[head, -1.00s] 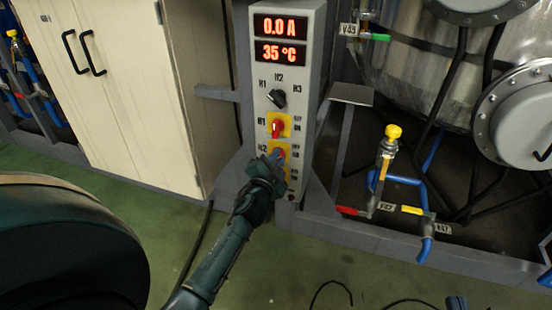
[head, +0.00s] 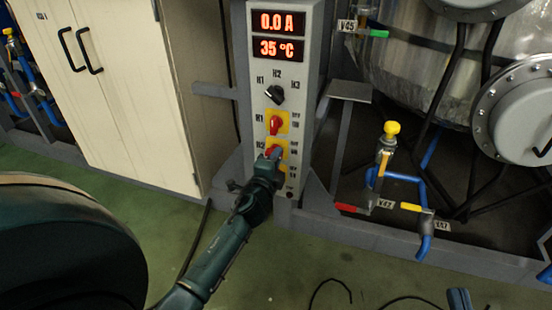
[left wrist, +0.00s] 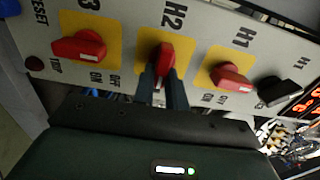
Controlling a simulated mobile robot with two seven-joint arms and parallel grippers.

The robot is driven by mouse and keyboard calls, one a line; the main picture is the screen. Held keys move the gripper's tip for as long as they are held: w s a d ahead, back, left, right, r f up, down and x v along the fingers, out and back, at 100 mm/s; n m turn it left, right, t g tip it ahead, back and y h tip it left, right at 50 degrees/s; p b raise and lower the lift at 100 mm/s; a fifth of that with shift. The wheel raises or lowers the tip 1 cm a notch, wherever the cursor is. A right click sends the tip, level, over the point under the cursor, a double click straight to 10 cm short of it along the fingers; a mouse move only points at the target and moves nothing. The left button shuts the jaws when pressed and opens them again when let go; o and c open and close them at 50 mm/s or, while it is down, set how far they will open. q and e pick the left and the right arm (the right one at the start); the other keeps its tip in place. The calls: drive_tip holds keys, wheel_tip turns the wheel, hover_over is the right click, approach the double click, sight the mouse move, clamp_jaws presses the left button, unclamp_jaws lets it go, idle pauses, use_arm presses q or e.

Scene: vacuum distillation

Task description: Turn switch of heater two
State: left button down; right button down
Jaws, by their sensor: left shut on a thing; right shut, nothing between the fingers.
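The red switch of heater two (head: 272,151), on a yellow plate, is the lower visible switch on the grey control panel (head: 313,60). In the left wrist view the H2 switch (left wrist: 163,54) stands across the panel's length, unlike the H1 switch (left wrist: 231,76) and H3 switch (left wrist: 78,47). My left gripper (head: 272,159) is shut on the H2 switch; its fingertips (left wrist: 162,84) cover the handle's lower end. The hand hides the H3 switch in the head view. My right gripper (head: 458,299) is shut and empty at the bottom edge, mostly out of view.
The displays (head: 279,35) read 0.0 A and 35 °C. A black selector knob (head: 275,94) sits above the red switches. A cream cabinet (head: 120,90) stands left. Pipes with a yellow-capped valve (head: 391,129) stand right. The green floor in front has cables on it.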

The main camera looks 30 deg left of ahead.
use_arm(q)
drive_tip(key=shift+r, duration=0.15)
drive_tip(key=c, duration=1.4)
unclamp_jaws()
drive_tip(key=shift+c, duration=0.2)
drive_tip(key=shift+s, duration=0.1)
